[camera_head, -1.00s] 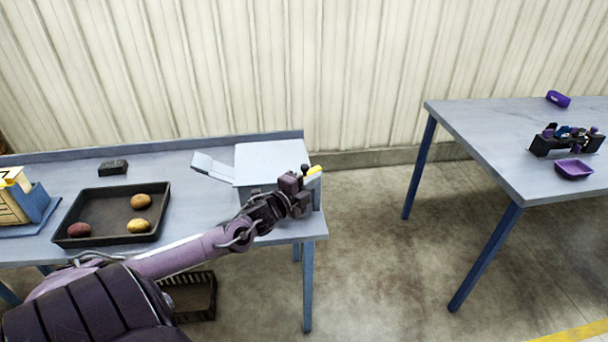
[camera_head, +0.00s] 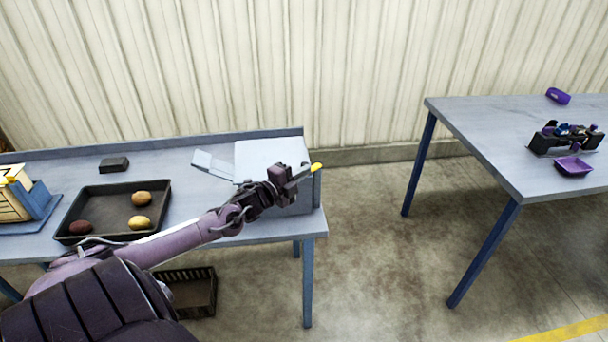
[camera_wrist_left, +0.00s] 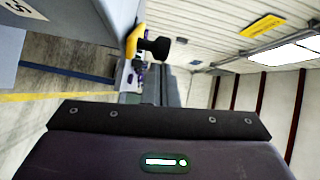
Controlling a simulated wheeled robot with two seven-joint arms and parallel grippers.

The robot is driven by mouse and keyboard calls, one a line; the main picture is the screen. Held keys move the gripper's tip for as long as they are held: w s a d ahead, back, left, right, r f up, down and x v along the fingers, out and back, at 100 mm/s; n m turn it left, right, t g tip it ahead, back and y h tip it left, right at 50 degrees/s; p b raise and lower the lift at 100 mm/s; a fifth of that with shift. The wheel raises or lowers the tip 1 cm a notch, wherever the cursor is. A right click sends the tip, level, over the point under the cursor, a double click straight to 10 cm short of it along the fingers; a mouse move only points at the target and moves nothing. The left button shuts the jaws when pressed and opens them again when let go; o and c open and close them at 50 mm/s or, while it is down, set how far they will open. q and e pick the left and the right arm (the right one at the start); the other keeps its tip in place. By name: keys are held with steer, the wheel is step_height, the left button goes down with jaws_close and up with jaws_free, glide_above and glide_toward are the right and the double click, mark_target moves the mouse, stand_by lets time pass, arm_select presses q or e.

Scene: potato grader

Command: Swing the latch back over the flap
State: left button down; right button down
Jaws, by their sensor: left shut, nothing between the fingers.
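A pale grey box-shaped machine (camera_head: 262,151) stands at the right end of the left table. The yellow latch (camera_head: 316,167) shows at the box's right side, partly behind my left gripper (camera_head: 299,172). My left gripper is shut and empty, over the box's front right part in the head view. Whether it touches the latch cannot be told. The flap cannot be made out clearly. My right gripper is out of view.
A black tray (camera_head: 98,205) with several potatoes lies left of the box. A small black block (camera_head: 114,164) sits behind it. A dark crate (camera_head: 190,292) is under the table. Open floor separates this table from the right table (camera_head: 478,150), which holds a purple tray (camera_head: 573,167).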

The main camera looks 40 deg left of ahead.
arm_select(q)
steer(key=shift+s+a+m+h+b, duration=0.1)
steer(key=shift+a+m+h+b, duration=0.35)
steer(key=shift+h, duration=0.25)
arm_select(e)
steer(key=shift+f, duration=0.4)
arm_select(q)
steer(key=shift+a+b, duration=0.65)
steer(key=shift+a, duration=0.9)
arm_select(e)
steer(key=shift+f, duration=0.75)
